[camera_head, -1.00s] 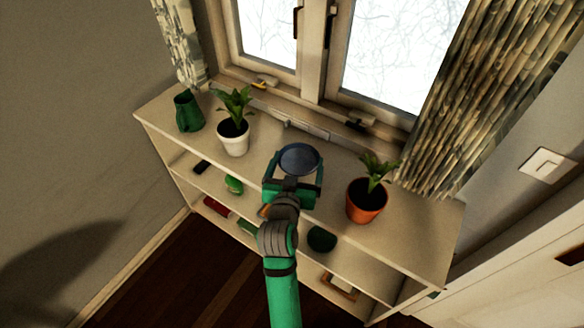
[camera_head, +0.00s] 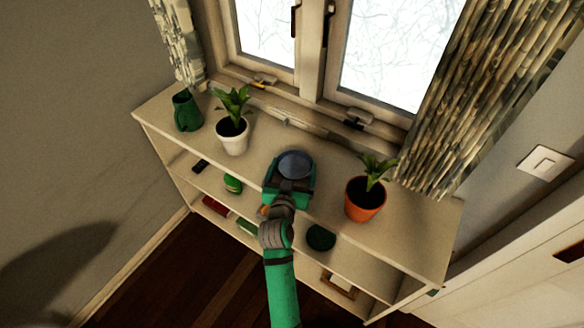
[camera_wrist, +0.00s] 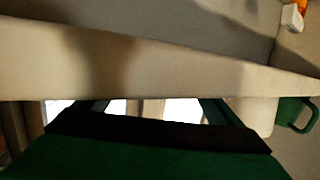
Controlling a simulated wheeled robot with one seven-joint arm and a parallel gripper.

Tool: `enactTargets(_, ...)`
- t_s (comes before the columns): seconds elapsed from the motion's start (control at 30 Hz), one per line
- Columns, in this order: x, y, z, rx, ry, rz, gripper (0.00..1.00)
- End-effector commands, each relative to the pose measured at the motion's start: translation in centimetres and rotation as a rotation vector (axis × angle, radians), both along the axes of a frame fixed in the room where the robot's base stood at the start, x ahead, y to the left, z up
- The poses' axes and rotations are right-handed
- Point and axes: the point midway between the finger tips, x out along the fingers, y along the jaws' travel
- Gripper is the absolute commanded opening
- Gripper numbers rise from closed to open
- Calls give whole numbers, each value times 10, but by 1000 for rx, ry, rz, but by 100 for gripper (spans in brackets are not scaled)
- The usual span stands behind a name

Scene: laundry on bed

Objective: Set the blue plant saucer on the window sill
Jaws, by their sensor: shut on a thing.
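The blue saucer (camera_head: 296,163) is in the head view, held in my gripper (camera_head: 290,180) over the middle of the shelf top. My gripper is shut on its near side. I cannot tell whether the saucer touches the top. The window sill (camera_head: 285,110) runs behind the shelf top, beneath the window, beyond the saucer. In the wrist view the dark green gripper body (camera_wrist: 150,155) fills the bottom, and I cannot make out the saucer there.
On the shelf top stand a white potted plant (camera_head: 233,137) and a green jug (camera_head: 187,112) to the left, and an orange potted plant (camera_head: 364,203) to the right. Small items lie at the sill's left (camera_head: 264,80). Curtains (camera_head: 490,100) hang at the right.

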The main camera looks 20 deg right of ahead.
Motion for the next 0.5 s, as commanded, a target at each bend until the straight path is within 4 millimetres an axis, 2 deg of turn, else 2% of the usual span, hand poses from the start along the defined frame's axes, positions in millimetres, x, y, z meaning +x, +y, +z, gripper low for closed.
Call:
enactTargets(0.13,0,0,-2,0,0,0,63)
enactTargets(0.17,0,0,-2,0,1,0,94)
enactTargets(0.2,0,0,-2,0,1,0,100)
enactTargets(0.5,0,0,1,0,0,0,100)
